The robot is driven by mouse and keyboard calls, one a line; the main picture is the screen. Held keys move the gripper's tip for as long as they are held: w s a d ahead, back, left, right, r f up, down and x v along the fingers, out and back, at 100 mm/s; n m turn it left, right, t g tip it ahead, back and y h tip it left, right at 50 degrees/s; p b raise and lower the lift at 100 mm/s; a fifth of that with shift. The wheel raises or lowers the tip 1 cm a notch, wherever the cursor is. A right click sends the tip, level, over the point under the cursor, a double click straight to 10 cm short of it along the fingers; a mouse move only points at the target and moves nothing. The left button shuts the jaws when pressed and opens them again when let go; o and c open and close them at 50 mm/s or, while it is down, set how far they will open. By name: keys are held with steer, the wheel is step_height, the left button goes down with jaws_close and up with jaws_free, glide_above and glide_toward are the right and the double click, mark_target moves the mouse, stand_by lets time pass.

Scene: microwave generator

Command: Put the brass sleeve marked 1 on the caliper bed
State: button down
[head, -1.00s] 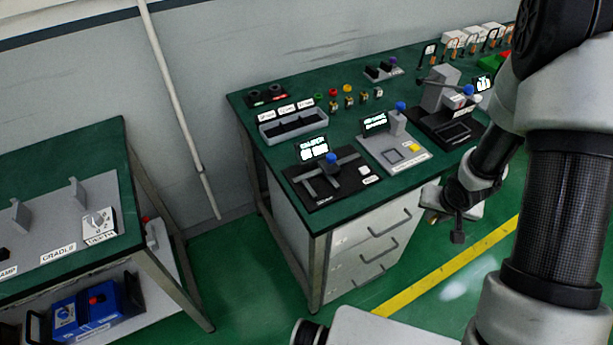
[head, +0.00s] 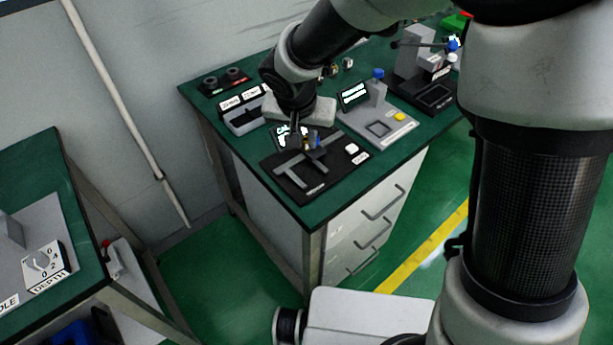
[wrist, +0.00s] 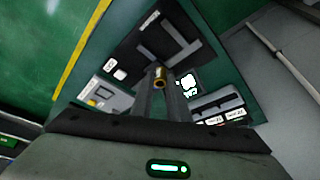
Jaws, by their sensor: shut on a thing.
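My gripper (head: 304,140) is above the caliper bed, toward its back edge, in the head view. The caliper bed (head: 284,184) is a black plate with grey T-shaped bars and a blue knob; it also shows in the wrist view (wrist: 128,47). In the wrist view my gripper (wrist: 160,82) is shut on a small brass sleeve (wrist: 160,72), held at the fingertips with its round open end showing. Its mark cannot be read. The sleeve appears above the bed's grey bars, but whether it touches them I cannot tell.
A grey scale-like device (head: 365,122) with a yellow button stands right of the caliper. A grey labelled tray (head: 243,122) is behind it, partly hidden by my arm. A black press-like stand (head: 432,92) is farther right. A lit display (wrist: 187,84) stands close beside the fingers.

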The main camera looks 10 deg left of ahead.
step_height(320, 180, down, 9)
steer(key=shift+f+b, duration=0.1)
steer(key=shift+b, duration=0.7)
steer(key=shift+f, duration=0.15)
steer(key=c, duration=1.7)
jaws_free()
